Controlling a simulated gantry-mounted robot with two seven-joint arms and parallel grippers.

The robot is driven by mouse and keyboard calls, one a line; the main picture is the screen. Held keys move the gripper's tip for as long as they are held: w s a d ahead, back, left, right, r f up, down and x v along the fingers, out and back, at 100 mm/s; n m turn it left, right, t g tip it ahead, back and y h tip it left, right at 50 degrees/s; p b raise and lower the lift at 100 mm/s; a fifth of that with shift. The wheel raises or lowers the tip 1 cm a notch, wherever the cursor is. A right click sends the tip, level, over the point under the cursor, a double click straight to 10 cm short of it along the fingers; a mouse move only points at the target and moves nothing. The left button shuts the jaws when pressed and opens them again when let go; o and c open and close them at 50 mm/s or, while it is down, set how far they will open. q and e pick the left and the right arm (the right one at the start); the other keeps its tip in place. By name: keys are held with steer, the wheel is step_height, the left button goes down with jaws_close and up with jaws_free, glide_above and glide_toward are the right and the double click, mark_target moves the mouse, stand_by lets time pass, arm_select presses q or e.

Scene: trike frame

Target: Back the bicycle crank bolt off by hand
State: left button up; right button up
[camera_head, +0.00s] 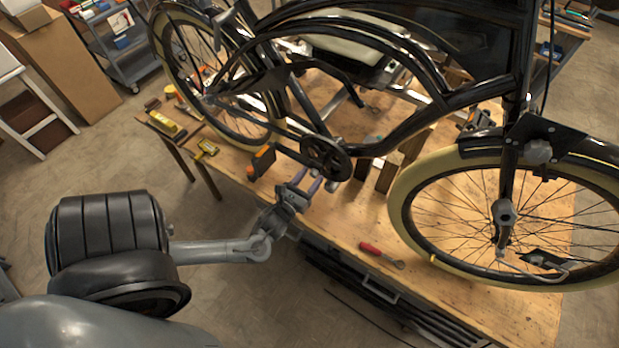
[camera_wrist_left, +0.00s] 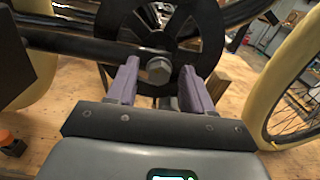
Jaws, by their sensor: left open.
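The black bicycle frame (camera_head: 290,90) stands over the wooden table. Its crank and chainring (camera_head: 326,158) are near the table's front edge. In the left wrist view the grey hex crank bolt (camera_wrist_left: 158,69) shows at the middle of the dark chainring (camera_wrist_left: 203,45). My left gripper (camera_head: 307,183) is just in front of the crank. In the left wrist view my left gripper (camera_wrist_left: 157,84) is open, with one purple-grey finger to each side of the bolt and a gap between fingers and bolt. Whether the fingertips reach past the bolt head I cannot tell. My right gripper is not in view.
A red-handled tool (camera_head: 380,254) lies on the wooden table (camera_head: 345,222) near its front edge. The front wheel (camera_head: 500,215) stands to the right. An orange-and-black tool (camera_head: 262,160) and yellow items (camera_head: 166,124) lie to the left. A wood block (camera_wrist_left: 218,84) stands behind the right finger.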

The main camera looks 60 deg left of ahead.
arm_select(q)
jaws_close()
stand_by(0.3)
